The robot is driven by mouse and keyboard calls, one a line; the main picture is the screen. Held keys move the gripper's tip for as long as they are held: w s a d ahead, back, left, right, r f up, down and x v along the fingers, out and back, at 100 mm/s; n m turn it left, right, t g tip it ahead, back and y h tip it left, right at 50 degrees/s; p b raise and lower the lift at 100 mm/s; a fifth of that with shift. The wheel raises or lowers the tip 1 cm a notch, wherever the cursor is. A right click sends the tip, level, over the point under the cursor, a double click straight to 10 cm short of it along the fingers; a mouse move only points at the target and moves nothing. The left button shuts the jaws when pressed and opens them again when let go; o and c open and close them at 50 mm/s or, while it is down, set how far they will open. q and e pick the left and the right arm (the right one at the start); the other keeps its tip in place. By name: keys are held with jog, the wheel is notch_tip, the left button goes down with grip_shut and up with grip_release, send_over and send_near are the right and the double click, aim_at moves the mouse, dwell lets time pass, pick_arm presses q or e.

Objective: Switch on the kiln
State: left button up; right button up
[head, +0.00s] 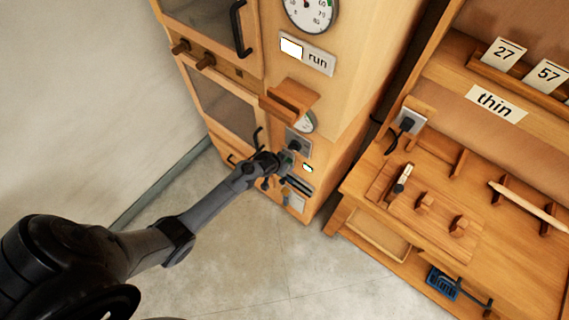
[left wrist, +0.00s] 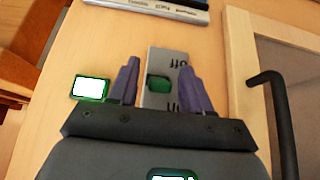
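The kiln is a tall wooden cabinet (head: 340,100) with a dial gauge (head: 310,8) and a "run" plate (head: 317,60) on its front. In the left wrist view, a grey switch plate (left wrist: 158,98) carries a dark green switch (left wrist: 159,83) and lettering that reads "off" upside down; the other word is partly hidden. My left gripper (left wrist: 158,75) is open, its two fingers on either side of the switch. I cannot tell whether they touch it. In the head view the left gripper (head: 284,163) is at the lower control panel and partly hides it. My right gripper is out of view.
A small bright window with a green frame (left wrist: 90,88) is beside the switch; it also shows in the head view (head: 308,168). A black door handle (left wrist: 272,95) is near the gripper's right in the wrist view. A wooden bench (head: 400,215) stands to the right.

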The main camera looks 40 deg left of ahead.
pick_arm(q)
jog(key=shift+s+r, duration=0.2)
jog(key=shift+r, duration=0.3)
jog(key=p+v, duration=0.2)
jog(key=v, duration=0.7)
jog(key=shift+s+r, duration=0.3)
